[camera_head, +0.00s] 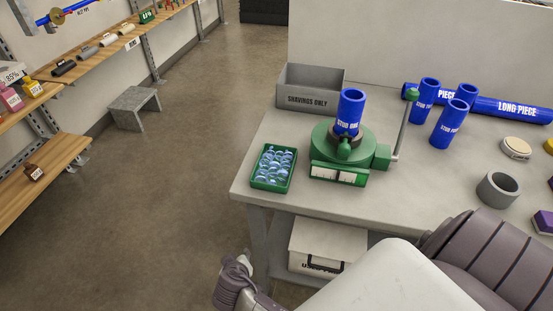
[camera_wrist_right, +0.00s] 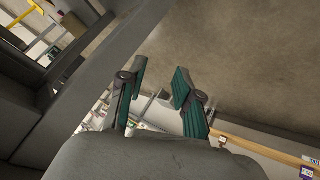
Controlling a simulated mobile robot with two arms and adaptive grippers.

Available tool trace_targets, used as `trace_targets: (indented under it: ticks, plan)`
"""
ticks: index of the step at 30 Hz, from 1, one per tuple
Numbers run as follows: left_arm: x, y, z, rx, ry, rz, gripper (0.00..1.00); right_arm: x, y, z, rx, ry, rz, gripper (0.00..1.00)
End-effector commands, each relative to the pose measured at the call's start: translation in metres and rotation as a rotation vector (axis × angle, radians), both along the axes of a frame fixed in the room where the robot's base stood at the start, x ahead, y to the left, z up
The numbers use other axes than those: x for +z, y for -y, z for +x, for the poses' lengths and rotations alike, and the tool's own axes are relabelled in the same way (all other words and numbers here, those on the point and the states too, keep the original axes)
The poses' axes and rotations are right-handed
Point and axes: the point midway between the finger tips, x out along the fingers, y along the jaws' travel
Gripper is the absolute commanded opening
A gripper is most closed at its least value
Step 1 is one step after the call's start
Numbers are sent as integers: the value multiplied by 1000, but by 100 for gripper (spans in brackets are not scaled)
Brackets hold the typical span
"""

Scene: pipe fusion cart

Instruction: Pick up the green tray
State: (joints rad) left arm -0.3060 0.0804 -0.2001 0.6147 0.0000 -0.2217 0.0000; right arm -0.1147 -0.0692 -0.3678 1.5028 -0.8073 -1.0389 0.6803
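The green tray (camera_head: 268,186) sits on the left front corner of the grey workbench (camera_head: 310,203), filled with several clear bluish round pieces. It looks level, and nothing touches it from above. My right gripper (camera_wrist_right: 160,72) is open in the right wrist view, its two dark green fingers apart with nothing between them. The tray does not show in that view. In the head view, parts of my arm cover the lower right, but no gripper fingers can be made out. My left gripper is not in view.
Right of the tray stands a green clamp fixture (camera_head: 383,157) holding a blue pipe stub (camera_head: 350,108). A grey shavings bin (camera_head: 310,88) is behind. Blue pipes and a grey ring (camera_head: 498,189) lie farther right. Open floor (camera_head: 165,205) is left of the bench; a white box (camera_head: 330,240) is underneath.

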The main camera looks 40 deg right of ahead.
Motion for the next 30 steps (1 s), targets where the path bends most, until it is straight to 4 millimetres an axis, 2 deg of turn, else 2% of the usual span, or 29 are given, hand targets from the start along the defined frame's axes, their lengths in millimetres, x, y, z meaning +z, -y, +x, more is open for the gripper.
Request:
trace_targets:
  ticks: [1, 3, 6, 9, 10, 12, 15, 24, 30]
  plan:
    - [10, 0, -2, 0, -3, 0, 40, 65, 2, 21, -89, 116, -6, 33]
    - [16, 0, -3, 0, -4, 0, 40, 131, 10, 33, -215, 250, -10, 33]
    - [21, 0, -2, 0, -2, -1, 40, 203, 23, 34, -371, 405, 6, 33]
    - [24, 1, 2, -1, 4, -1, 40, 250, 34, 28, -488, 516, 29, 33]
    - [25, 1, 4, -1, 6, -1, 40, 259, 36, 26, -515, 540, 35, 33]
    - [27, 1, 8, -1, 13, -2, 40, 274, 41, 23, -558, 578, 45, 33]
    - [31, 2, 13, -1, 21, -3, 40, 279, 51, 26, -581, 599, 46, 33]
    - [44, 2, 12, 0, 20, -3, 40, 257, 91, 61, -579, 598, 44, 33]
    - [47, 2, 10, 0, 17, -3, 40, 249, 103, 71, -580, 597, 49, 33]
